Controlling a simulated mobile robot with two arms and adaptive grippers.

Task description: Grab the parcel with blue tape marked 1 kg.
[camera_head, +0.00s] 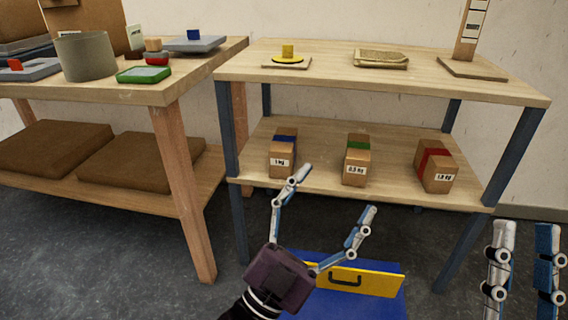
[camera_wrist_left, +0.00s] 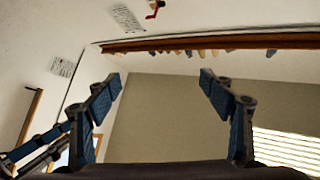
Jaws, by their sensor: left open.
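The parcel with blue tape (camera_head: 284,167), labelled 1 kg, stands on the lower shelf of the right table at its left end. My left gripper (camera_head: 336,192) is open and empty in front of that shelf. One fingertip is just right of the blue-taped parcel's front in the picture, and I cannot tell whether they touch. In the left wrist view the open fingers (camera_wrist_left: 162,75) frame only wall, and no parcel shows there. My right gripper (camera_head: 525,227) is open and empty at the lower right, its wrist out of the picture.
A green-taped parcel marked 0.5 kg (camera_head: 356,174) and a red-taped parcel (camera_head: 438,178) share the lower shelf (camera_head: 320,140). The tabletop above and blue legs bound it. A blue box with a yellow front (camera_head: 375,282) is below.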

